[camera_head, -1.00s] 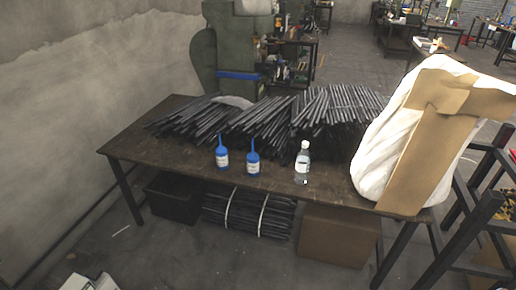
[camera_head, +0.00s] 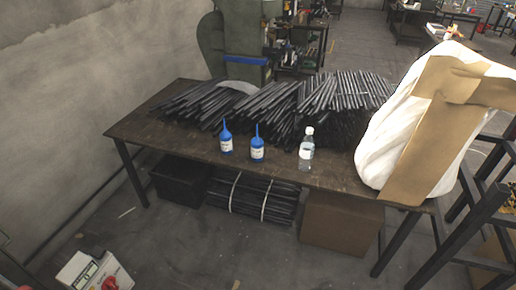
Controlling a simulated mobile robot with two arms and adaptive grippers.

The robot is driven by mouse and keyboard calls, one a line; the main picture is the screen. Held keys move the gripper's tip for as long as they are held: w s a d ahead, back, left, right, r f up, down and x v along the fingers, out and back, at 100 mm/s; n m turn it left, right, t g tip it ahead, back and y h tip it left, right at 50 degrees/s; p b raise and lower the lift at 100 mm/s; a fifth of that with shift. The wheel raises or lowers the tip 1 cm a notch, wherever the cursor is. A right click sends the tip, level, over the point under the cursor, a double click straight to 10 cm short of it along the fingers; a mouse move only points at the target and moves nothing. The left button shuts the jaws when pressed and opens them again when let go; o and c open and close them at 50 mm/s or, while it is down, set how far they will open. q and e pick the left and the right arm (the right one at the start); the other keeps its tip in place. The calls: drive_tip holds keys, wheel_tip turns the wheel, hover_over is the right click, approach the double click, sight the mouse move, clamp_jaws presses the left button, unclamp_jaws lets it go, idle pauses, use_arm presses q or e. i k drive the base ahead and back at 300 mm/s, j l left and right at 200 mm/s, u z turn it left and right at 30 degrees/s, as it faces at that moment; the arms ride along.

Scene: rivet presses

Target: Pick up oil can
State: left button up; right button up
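Two blue oil cans with white labels and thin upright spouts stand near the front edge of the dark table (camera_head: 160,139). The left oil can (camera_head: 226,144) and the right oil can (camera_head: 257,151) are upright, a small gap apart. A clear bottle with a white cap (camera_head: 306,149) stands to their right. Neither of my grippers is in view.
Piles of black rods (camera_head: 335,100) lie behind the cans. A white sack with brown tape (camera_head: 415,130) fills the table's right end. Under the table are a black crate (camera_head: 180,184), a rod bundle (camera_head: 250,198) and a cardboard box (camera_head: 340,224). A white-and-red device (camera_head: 92,275) is at lower left.

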sight(257, 144)
drive_tip(key=i+l, duration=0.3)
drive_tip(key=i, duration=0.25)
drive_tip(key=i+l, duration=0.3)
drive_tip(key=i, duration=0.2)
